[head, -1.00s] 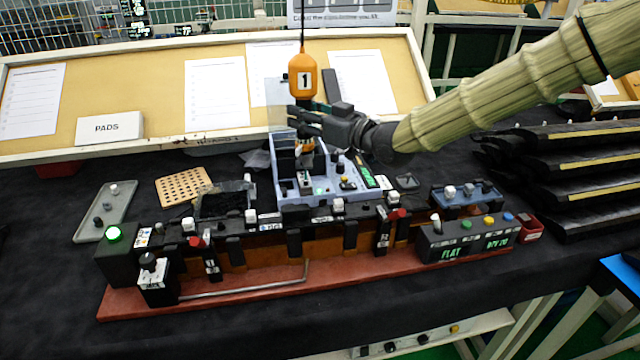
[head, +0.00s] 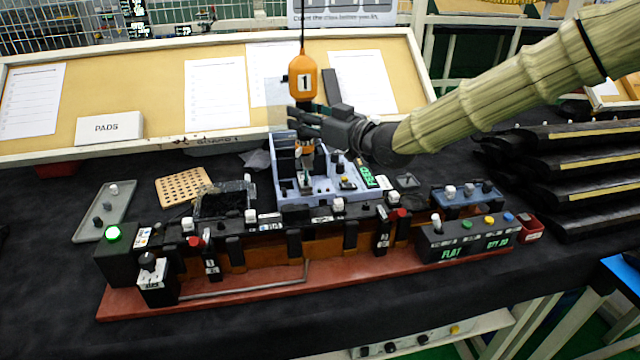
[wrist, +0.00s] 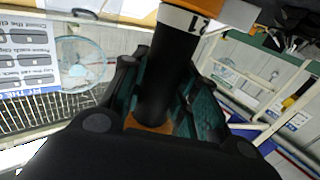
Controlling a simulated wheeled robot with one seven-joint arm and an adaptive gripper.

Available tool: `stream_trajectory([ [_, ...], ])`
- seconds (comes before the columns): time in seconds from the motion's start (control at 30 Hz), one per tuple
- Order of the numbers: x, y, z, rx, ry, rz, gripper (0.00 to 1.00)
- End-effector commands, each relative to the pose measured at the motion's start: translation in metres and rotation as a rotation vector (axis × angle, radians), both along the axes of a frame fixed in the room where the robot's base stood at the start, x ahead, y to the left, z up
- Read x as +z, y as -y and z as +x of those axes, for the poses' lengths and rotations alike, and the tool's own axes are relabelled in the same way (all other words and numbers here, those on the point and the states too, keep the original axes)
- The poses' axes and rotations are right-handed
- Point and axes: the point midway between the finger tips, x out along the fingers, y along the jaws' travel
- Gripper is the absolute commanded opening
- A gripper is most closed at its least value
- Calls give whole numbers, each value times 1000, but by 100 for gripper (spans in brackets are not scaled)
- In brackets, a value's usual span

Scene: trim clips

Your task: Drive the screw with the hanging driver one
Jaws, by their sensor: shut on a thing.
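The hanging driver (head: 303,78) is orange with a "1" label and hangs upright on a dark cord. My gripper (head: 308,122) is shut around the driver's dark lower body. The wrist view also shows the driver's black barrel (wrist: 168,75) between the fingers of my gripper (wrist: 165,95). The driver's lower end (head: 306,160) is over the blue-grey tray (head: 284,184), behind the long fixture. I cannot make out the screw, and whether the bit touches anything is unclear.
A long fixture with clamps stands on a red base (head: 340,276). A green-lit box (head: 113,235) is at its left, and a control box (head: 465,238) at its right. A perforated tan plate (head: 183,187) lies behind left. Black stacked trays (head: 560,165) stand at right.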

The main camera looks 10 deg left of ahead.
Motion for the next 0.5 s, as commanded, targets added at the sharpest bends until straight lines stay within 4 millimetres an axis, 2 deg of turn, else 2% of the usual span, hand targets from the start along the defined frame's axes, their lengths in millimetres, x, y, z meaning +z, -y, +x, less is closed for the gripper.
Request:
stream_trajectory([
  [0.5, 27, 0, 0, 0, 1, 0, 0],
])
